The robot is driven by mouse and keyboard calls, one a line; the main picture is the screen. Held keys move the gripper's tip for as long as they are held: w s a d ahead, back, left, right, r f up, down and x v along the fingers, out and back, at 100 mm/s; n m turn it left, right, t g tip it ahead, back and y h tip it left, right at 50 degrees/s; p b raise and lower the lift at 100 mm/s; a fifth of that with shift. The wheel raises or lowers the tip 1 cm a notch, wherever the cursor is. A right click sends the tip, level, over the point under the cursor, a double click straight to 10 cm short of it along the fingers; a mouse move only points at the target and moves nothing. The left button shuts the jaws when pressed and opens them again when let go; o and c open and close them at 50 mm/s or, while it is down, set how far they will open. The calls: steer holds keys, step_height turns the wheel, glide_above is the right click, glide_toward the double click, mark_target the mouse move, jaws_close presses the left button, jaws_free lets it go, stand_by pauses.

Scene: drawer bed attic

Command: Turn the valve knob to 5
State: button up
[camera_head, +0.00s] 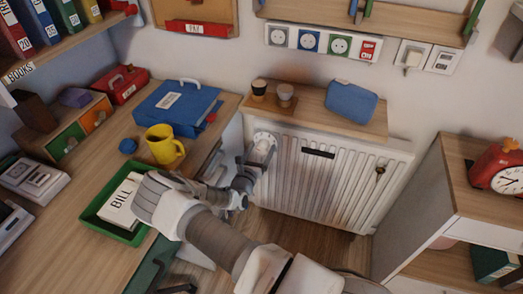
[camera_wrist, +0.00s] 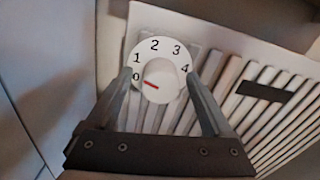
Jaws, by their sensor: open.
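The valve knob (camera_wrist: 159,76) is round and white, with a dial numbered 0 to 4 visible around it; no 5 can be seen. A short red mark on its raised centre points left, towards the 0. In the head view the knob (camera_head: 264,139) is at the upper left corner of the white radiator (camera_head: 318,180). My gripper (camera_wrist: 160,74) is open, with one finger at the left edge of the dial and one at the right. The frames do not show whether the fingers touch it.
A wooden shelf (camera_head: 318,108) with two cups and a blue case is just above the radiator. The desk (camera_head: 75,190) stands left of my arm, with a yellow mug (camera_head: 163,148) and a green tray (camera_head: 92,212). A cabinet (camera_head: 455,180) stands at the right.

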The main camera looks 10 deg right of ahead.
steer(key=shift+w+d, duration=0.1)
steer(key=shift+w, duration=0.15)
jaws_close()
stand_by(0.3)
